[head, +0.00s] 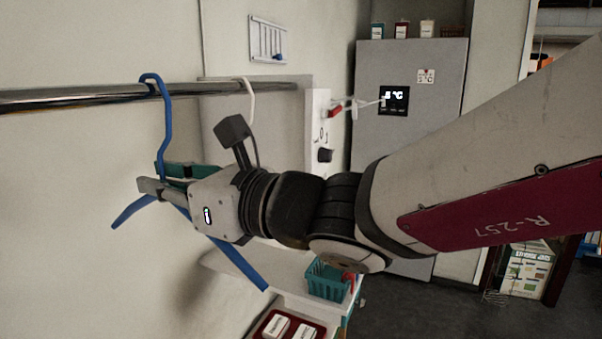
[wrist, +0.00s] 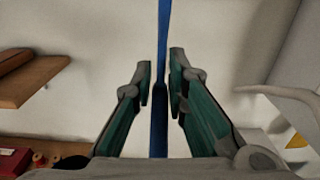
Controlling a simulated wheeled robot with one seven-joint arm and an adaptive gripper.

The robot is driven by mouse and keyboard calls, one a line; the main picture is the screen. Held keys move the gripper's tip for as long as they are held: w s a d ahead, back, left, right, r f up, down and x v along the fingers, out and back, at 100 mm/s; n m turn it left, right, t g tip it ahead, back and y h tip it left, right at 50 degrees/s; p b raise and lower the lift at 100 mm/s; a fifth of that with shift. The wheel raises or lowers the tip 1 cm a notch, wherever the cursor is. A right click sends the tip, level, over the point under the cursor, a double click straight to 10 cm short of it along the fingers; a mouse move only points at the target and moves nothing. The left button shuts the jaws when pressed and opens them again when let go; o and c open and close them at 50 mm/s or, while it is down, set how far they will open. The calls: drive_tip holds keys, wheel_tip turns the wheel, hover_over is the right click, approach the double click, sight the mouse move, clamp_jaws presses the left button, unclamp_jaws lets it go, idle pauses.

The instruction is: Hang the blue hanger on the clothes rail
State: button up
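The blue hanger (head: 165,130) hangs in the head view with its hook curled over the clothes rail (head: 80,96). Its arms slope down on both sides, and its middle is partly hidden by my gripper. My gripper (head: 158,180) is at the hanger's neck, below the rail. In the wrist view, the hanger's blue stem (wrist: 162,30) runs between the two fingers of my gripper (wrist: 160,75). A narrow gap shows on each side of the stem, so the fingers are slightly open and around it, apparently not clamping it.
A white hanger (head: 249,95) hangs farther along the rail, to the right. A wall panel with knobs (head: 319,130) stands near the rail's far end. Below are a teal basket (head: 326,281) and a red tray (head: 268,322). A grey fridge (head: 430,140) stands behind.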

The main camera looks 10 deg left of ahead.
drive_tip(key=shift+o, duration=0.7)
drive_tip(key=v, duration=1.1)
drive_tip(key=shift+d, duration=0.1)
drive_tip(key=shift+s+d, duration=0.2)
drive_tip(key=shift+d, duration=0.2)
drive_tip(key=s+d+f+n+g+h, duration=0.1)
drive_tip(key=s+d+f+n+h, duration=0.1)
drive_tip(key=d+f+n+h, duration=0.35)
drive_tip(key=s+d+f+n+g+h, duration=0.1)
drive_tip(key=s+d+f+n+h, duration=0.2)
drive_tip(key=d+f+n, duration=0.4)
drive_tip(key=d+f+n+t+h, duration=0.2)
drive_tip(key=d+n+h, duration=0.6)
drive_tip(key=d, duration=0.9)
drive_tip(key=shift+d+h, duration=0.35)
drive_tip(key=shift+d, duration=0.05)
